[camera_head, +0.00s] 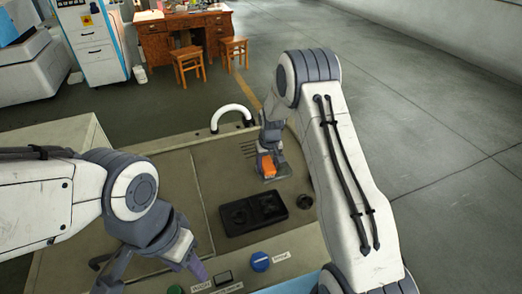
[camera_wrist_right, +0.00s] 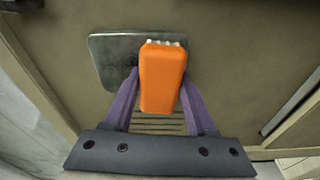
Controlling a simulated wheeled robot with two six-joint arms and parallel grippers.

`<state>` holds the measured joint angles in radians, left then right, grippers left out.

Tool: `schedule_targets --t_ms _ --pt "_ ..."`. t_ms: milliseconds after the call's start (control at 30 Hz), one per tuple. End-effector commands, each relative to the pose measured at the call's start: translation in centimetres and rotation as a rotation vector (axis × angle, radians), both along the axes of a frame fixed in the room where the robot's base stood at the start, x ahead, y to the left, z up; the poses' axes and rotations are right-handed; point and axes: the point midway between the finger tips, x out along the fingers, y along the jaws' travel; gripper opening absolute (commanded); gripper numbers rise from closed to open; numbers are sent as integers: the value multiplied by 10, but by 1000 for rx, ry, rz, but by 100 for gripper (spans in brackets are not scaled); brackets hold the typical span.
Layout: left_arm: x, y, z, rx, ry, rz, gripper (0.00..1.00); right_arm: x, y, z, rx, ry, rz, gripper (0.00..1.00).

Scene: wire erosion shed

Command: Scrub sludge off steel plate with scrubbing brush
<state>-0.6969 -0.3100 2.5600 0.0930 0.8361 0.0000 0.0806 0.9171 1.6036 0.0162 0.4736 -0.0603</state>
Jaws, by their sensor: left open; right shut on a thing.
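The scrubbing brush (camera_wrist_right: 162,80) is an orange block with a few pale bristle tips at its far end. My right gripper (camera_wrist_right: 161,100) is shut around its sides. The head view shows the orange brush (camera_head: 267,166) small, below my right gripper (camera_head: 266,152). The steel plate (camera_wrist_right: 108,58) is a grey, round-cornered sheet lying flat, partly hidden behind the brush; it also shows in the head view (camera_head: 284,171). The brush is over the plate; I cannot tell whether they touch. No sludge can be made out clearly. My left gripper (camera_head: 152,275) is open and empty at the lower left.
A black tray (camera_head: 224,222) with two recesses lies on the machine top (camera_head: 168,180), near the plate. A black knob (camera_head: 305,201) stands to its right. A blue button (camera_head: 260,262) and a green button (camera_head: 176,289) are on the front edge. A white curved handle (camera_head: 232,108) rises behind.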

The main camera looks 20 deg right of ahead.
Motion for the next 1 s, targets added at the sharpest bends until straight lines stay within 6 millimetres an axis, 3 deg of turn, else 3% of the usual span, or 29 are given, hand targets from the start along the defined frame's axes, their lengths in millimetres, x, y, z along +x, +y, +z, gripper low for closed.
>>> schedule_targets --t_ms 167,300,1000 --pt "0 0 1 0 0 0 50 -2 9 0 -1 -2 -8 5" --pt "0 0 14 0 0 0 50 -2 8 25 -1 -4 -9 5" --pt "0 0 52 0 0 3 50 -1 10 79 0 -1 -6 5"
